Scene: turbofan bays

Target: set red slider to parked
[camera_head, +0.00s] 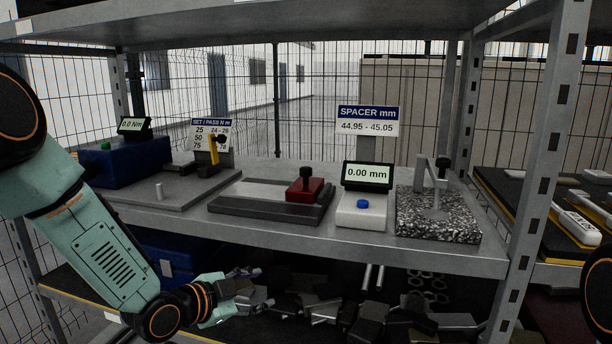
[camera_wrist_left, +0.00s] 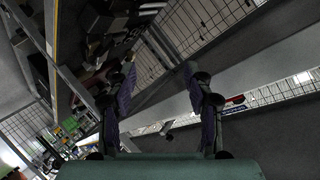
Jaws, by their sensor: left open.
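The red slider (camera_head: 305,191) is a red block with a black knob on top. It sits at the right end of a low dark track base (camera_head: 262,212) on the middle shelf, with a pale strip exposed to its left. My left gripper (camera_head: 250,300) is low in the head view, below the front edge of that shelf and left of the slider, well apart from it. In the left wrist view my left gripper (camera_wrist_left: 160,85) is open, its two fingers spread with nothing between them. My right gripper is out of view.
Left of the track are a plate with a peg (camera_head: 160,192) and a blue box (camera_head: 112,165). Right of it stand a white gauge (camera_head: 362,213) with a 0.00 mm display and a speckled block (camera_head: 436,220). Several grey parts (camera_head: 370,315) lie on the lower shelf.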

